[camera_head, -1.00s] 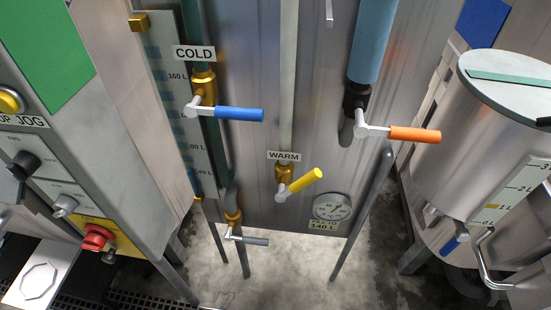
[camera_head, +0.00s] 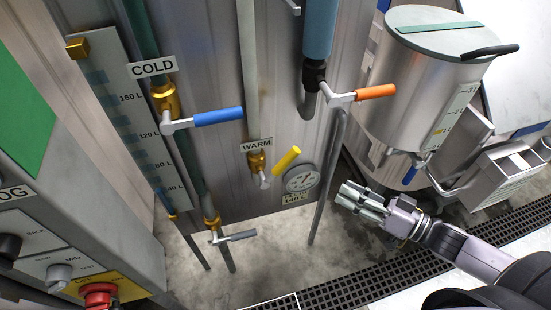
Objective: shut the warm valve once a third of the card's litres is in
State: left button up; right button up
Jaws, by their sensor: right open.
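The warm valve's brass body (camera_head: 257,163) sits under the WARM label (camera_head: 256,145) on the steel vat. Its yellow lever (camera_head: 286,159) slants up to the right. A pale sight gauge (camera_head: 120,115) marked 40 to 160 L stands at the left; I cannot make out its liquid level. My left gripper is out of view.
A blue lever (camera_head: 218,116) is on the COLD valve, an orange lever (camera_head: 375,92) on the upper right pipe, and a grey lever (camera_head: 242,236) low down. A lidded steel tank (camera_head: 405,100) stands right.

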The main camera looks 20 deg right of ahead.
aim_at(289, 159)
jog(key=p+x, duration=0.1)
jog(key=x, duration=0.9)
jog(key=p+x, duration=0.1)
jog(key=x, duration=0.5)
jog(key=shift+s+r+p, duration=0.1)
jog(key=shift+r+p, duration=0.25)
jog(key=shift+r, duration=0.05)
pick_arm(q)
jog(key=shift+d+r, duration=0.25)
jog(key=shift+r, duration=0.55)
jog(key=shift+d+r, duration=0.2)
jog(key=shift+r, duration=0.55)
pick_arm(e)
jog(key=shift+w+a+f, duration=0.1)
jog(key=shift+w+a, duration=0.35)
jog(key=shift+w, duration=0.05)
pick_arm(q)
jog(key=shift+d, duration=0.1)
pick_arm(e)
grip_shut()
